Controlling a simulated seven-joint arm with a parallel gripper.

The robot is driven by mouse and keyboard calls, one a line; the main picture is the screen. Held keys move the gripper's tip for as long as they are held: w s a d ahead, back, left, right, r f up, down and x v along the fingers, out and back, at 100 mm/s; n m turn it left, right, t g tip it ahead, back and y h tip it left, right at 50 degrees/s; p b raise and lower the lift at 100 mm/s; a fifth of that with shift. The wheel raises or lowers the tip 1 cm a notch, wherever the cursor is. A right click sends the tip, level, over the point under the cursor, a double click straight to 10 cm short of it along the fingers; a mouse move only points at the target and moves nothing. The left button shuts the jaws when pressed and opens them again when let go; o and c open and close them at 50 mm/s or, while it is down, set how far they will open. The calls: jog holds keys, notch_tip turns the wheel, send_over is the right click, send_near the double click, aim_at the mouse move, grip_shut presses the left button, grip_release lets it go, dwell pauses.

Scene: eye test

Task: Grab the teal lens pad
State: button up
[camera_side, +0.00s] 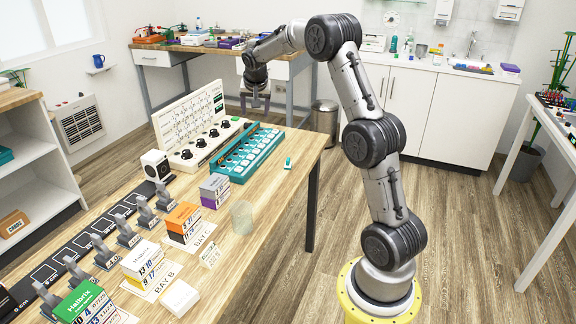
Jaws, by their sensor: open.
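A small teal and white piece (288,163) lies on the wooden table near its right edge, just right of a teal tray (222,172). It may be the teal lens pad, but it is too small to be sure. The tray holds rows of pale pieces, whose details I cannot make out. My gripper (255,112) is open and empty. It shows above the far end of the tray, beyond and left of the small teal piece, apart from it.
A white panel with dark knobs (190,125) stands left of the tray. Stacked boxes (184,223), a clear cup (242,217) and a row of grey stands (127,232) fill the near table. Bare wood (285,195) lies along the right edge.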

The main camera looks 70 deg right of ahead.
jog(key=s+d+f+m+g, duration=0.1)
jog(key=s+d+f+g, duration=0.15)
jog(key=d+f, duration=0.45)
jog(key=y, duration=0.1)
send_near(288, 159)
jog(key=f, duration=0.1)
jog(key=d+f, duration=0.1)
jog(key=f, duration=0.1)
jog(key=shift+w+d+f+m, duration=0.2)
jog(key=shift+w+f+m, duration=0.05)
jog(key=shift+m, duration=0.15)
jog(key=shift+x, duration=3.25)
jog(key=shift+s, duration=0.1)
grip_shut()
